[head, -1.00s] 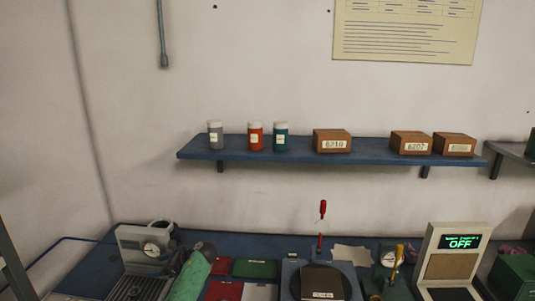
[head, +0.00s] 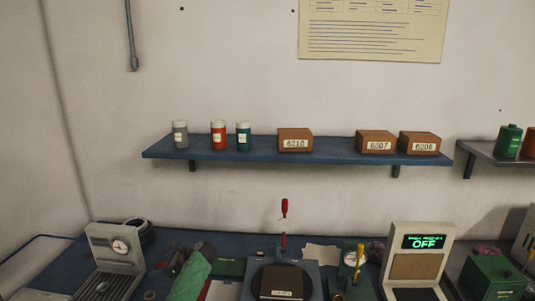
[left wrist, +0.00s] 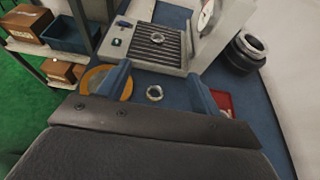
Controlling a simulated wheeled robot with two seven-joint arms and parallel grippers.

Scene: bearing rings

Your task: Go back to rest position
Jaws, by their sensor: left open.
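My left gripper (head: 173,263) is low in the head view, over the blue bench just right of the gauge stand. In the left wrist view its two blue fingers (left wrist: 162,88) are spread with nothing held. A small metal ring (left wrist: 154,92) shows between them on the bench, below and apart from them as far as I can tell. Another ring (left wrist: 168,42) lies on the slotted plate of the gauge stand (head: 113,250). A yellow-orange disc (left wrist: 96,84) is partly hidden behind one finger. My right gripper is not in view.
A wall shelf (head: 270,150) holds three jars and three brown boxes. On the bench stand a press with a red-handled lever (head: 284,225) and a display reading OFF (head: 425,242). A black ring stack (left wrist: 243,53) is behind the gauge stand. Shelving with boxes (left wrist: 28,25) stands at the wrist view's left.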

